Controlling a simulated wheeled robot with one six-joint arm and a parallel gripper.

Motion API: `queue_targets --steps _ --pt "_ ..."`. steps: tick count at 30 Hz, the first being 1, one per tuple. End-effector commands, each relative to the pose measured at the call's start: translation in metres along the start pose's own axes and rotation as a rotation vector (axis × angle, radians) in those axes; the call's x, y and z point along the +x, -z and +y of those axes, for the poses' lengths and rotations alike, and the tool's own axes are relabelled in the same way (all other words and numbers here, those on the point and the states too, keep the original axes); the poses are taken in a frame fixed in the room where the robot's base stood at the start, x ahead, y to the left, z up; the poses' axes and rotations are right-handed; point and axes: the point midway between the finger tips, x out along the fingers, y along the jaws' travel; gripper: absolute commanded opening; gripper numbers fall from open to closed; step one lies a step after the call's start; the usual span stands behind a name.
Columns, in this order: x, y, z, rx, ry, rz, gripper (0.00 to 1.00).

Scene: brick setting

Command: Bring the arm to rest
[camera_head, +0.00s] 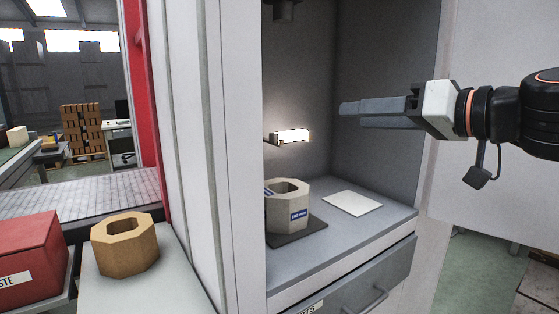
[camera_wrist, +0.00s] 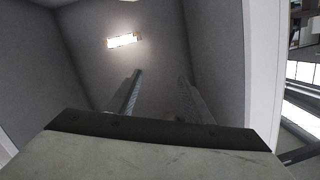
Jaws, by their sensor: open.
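My gripper (camera_head: 350,115) reaches in from the right at the mouth of a grey cabinet, above its shelf. Its two long grey fingers point left and are apart, with nothing between them. In the wrist view my gripper (camera_wrist: 158,95) also shows both fingers apart and empty, facing the cabinet's inner walls. A pale octagonal ring block (camera_head: 287,212) with blue labels stands on a dark square pad (camera_head: 300,236) on the shelf, below and left of my gripper and apart from it.
A white card (camera_head: 352,203) lies on the shelf (camera_head: 350,240). A lit lamp (camera_head: 291,136) is on the cabinet's back wall. A tan octagonal ring block (camera_head: 125,247) stands on a ledge outside at left, beside a red bin (camera_head: 30,255). The space above the shelf is free.

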Motion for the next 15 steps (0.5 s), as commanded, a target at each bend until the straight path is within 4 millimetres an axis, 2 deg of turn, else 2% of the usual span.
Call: queue_targets --steps 1,3,8,9,15 --pt "0.002 -0.03 0.01 0.019 -0.029 -0.066 0.46" --pt "0.002 -0.071 0.026 0.047 -0.076 -0.157 0.46" --pt "-0.009 -0.162 0.062 0.1 -0.204 -0.358 0.46" --pt "-0.014 -0.184 0.071 0.109 -0.24 -0.405 0.46" --pt "-0.05 -0.285 0.117 0.137 -0.434 -0.624 0.46"
